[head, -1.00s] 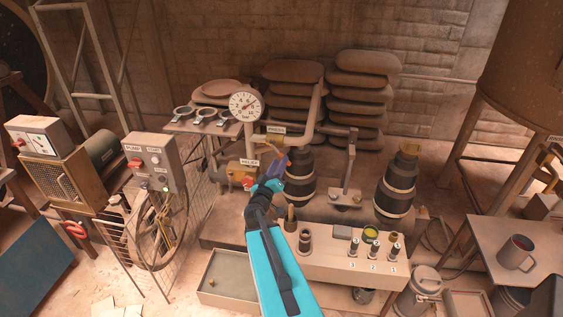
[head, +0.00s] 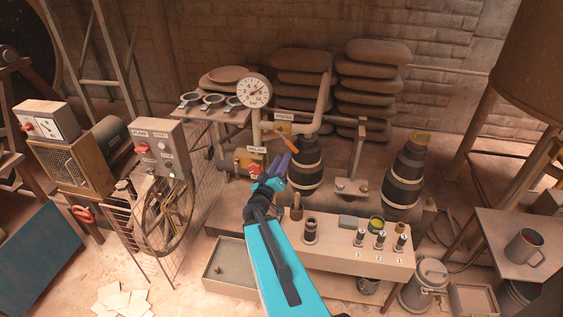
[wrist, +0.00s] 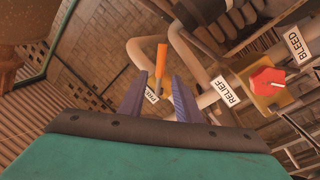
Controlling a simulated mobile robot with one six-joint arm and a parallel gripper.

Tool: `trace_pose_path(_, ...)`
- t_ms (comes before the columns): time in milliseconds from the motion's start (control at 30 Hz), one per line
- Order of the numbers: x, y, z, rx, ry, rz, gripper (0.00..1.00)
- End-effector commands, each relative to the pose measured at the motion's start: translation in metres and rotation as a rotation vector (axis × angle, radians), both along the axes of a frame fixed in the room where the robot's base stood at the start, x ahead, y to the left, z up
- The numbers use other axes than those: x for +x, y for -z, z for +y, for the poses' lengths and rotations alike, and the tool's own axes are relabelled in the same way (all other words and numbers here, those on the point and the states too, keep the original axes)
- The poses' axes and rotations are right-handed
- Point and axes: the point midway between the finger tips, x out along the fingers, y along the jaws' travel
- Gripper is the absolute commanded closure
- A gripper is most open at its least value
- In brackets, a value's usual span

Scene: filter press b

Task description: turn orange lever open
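The orange lever (head: 288,138) is a short bar at the pipework below the PRESS label, leaning up to the left in the head view. In the wrist view the lever (wrist: 161,58) stands nearly upright, its lower end in the gap between my fingertips. My gripper (head: 284,166) has purple fingers and shows just below the lever in the head view. In the wrist view my gripper (wrist: 159,76) is open, one finger on each side of the lever's line. Nothing is held. I cannot tell whether the lever's end is between the fingers or beyond them.
A red knob (wrist: 268,80) near the RELIEF label (wrist: 231,93) is right of my fingers in the wrist view. A pressure gauge (head: 255,91) stands above the valves. A dark banded cylinder (head: 305,165) is close to the right. A control box (head: 158,150) stands at the left.

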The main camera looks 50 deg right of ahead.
Motion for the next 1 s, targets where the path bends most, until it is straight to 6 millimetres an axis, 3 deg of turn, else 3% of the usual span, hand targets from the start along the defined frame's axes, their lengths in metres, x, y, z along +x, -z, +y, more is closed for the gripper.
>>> trace_pose_path(33, 0.000, 0.000, 0.000, 0.001, -0.001, 0.000, 0.79)
trace_pose_path(167, 0.006, 0.005, 0.005, 0.012, -0.024, 0.003, 1.00)
trace_pose_path(333, 0.031, 0.026, 0.027, 0.069, -0.130, 0.013, 1.00)
trace_pose_path(467, 0.060, 0.057, 0.061, 0.156, -0.265, 0.035, 1.00)
trace_pose_path(600, 0.090, 0.102, 0.113, 0.290, -0.430, 0.079, 1.00)
trace_pose_path(733, 0.106, 0.147, 0.167, 0.430, -0.564, 0.141, 1.00)
trace_pose_path(867, 0.110, 0.193, 0.221, 0.581, -0.670, 0.220, 1.00)
trace_pose_path(1000, 0.099, 0.241, 0.279, 0.748, -0.750, 0.325, 1.00)
